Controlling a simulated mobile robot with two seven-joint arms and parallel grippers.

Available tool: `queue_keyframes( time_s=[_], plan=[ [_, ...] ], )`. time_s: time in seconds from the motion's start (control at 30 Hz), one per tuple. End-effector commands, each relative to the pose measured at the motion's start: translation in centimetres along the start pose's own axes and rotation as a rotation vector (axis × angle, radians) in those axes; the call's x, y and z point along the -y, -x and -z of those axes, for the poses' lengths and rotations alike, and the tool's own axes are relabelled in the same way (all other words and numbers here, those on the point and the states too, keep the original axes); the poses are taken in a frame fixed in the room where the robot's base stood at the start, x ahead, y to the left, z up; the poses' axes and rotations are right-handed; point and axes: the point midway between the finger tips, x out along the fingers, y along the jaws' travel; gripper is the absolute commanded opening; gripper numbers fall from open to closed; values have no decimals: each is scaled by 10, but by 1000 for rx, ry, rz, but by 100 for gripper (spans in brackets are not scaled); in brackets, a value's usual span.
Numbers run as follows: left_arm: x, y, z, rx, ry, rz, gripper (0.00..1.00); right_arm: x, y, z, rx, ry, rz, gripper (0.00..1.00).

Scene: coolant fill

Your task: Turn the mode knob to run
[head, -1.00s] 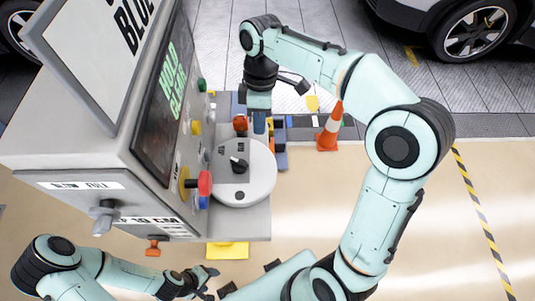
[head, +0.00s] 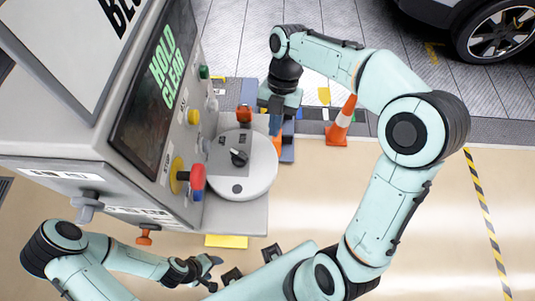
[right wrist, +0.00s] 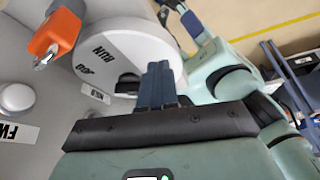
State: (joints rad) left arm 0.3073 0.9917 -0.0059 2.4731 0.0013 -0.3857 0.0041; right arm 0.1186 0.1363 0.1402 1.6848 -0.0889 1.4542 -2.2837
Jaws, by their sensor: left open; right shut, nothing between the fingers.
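The mode knob (head: 238,158) is a small black knob on a round white disc (head: 262,180) at the console's right side. In the right wrist view the disc (right wrist: 120,42) carries the labels RUN and JOG, and the dark knob (right wrist: 127,84) is partly hidden behind my fingers. Which label it points to is not clear. My right gripper (head: 275,128) is shut and empty, pointing down just beyond the disc's far right edge; its blue fingers (right wrist: 157,82) overlap the knob in the wrist view, contact unclear. My left gripper (head: 209,272) is open and empty below the console.
The console screen (head: 157,85) reads HOLD CLEAR. A red knob on a yellow plate (head: 177,175) juts out left of the disc. A traffic cone (head: 340,125) stands on the floor to the right.

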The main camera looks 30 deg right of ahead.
Motion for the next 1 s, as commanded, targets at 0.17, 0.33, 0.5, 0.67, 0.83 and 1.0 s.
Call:
queue_keyframes(
  time_s=[0.17, 0.33, 0.5, 0.67, 0.83, 1.0],
  plan=[
    [5, -9, -4, 6, 2, 2, 60, 1, -43, 0, -4, 0, 5, 0],
    [5, -10, -5, 7, 2, 2, 60, 0, -62, 14, 1, 2, 1, 0],
    [5, -9, -4, 6, 2, 2, 60, 0, -69, 32, 1, 1, 0, 0],
    [4, -9, -4, 6, 2, 2, 60, 0, -71, 37, 1, -2, 0, 0],
    [4, -9, -4, 6, 2, 2, 60, 0, -71, 37, 1, -2, 0, 0],
    [5, -9, -4, 6, 2, 2, 60, 0, -71, 37, 1, -2, -1, 0]
  ],
)
